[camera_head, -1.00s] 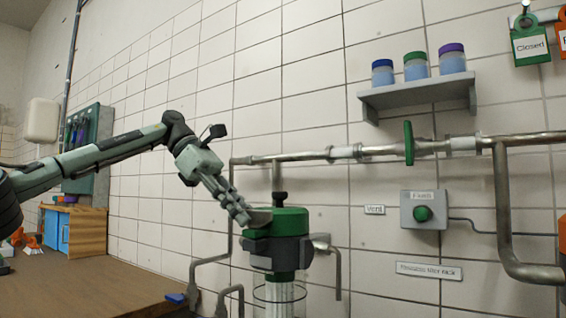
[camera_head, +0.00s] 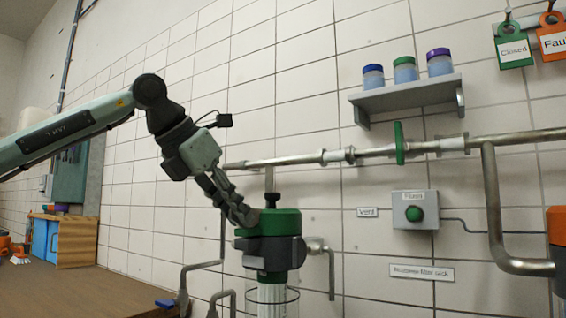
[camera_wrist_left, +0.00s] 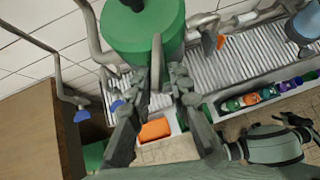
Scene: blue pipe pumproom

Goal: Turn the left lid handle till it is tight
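The green lid (camera_head: 278,222) tops the grey-collared filter housing (camera_head: 276,252) in the head view. It fills the top middle of the left wrist view (camera_wrist_left: 142,28). In the head view my left gripper (camera_head: 246,217) is at the lid's left side and hides most of the handle. My right gripper (camera_wrist_left: 234,151) seems to show small at the wrist view's lower right, its fingers unclear.
A metal pipe with a green valve lever (camera_head: 399,143) runs along the wall behind the lid. A shelf (camera_head: 408,95) with jars hangs above it. A wooden bench (camera_head: 85,292) is at lower left. An orange object (camera_wrist_left: 154,130) lies below the fingers.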

